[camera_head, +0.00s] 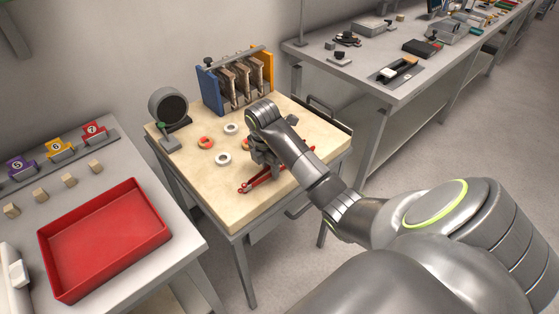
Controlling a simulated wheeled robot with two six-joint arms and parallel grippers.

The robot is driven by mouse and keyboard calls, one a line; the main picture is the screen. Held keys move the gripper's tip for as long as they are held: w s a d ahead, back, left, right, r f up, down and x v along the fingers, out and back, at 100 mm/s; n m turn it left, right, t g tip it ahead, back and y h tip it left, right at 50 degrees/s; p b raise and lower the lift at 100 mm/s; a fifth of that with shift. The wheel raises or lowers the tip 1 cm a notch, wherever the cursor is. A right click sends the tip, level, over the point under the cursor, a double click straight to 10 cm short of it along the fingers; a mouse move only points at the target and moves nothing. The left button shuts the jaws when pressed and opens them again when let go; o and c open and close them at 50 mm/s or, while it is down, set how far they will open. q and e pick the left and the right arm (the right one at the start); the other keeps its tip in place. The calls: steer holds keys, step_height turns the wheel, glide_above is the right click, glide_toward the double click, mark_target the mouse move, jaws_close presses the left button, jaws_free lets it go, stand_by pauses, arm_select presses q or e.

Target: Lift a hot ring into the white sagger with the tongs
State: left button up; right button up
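A glowing orange-red ring (206,142) lies on the pale tabletop (190,185). Two small white round pieces, one behind it (231,128) and one in front of it (223,158), lie close by; I cannot tell whether either is the white sagger. The red tongs (258,182) lie on the table at the front right, partly hidden by my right gripper (268,160). That gripper is low over the tongs, right of the ring. Its fingers are too small and covered to show whether they hold the tongs. My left gripper is out of view.
A blue and yellow rack (207,88) with brown upright parts stands at the back. A dark round-faced device (168,106) stands at the table's back left. A red tray (62,277) is on the left table. The front left tabletop is clear.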

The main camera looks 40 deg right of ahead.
step_height(320, 180, up, 12)
steer(key=p, duration=1.1)
steer(key=shift+f, duration=0.1)
steer(key=shift+f+b, duration=0.45)
steer(key=shift+b, duration=0.05)
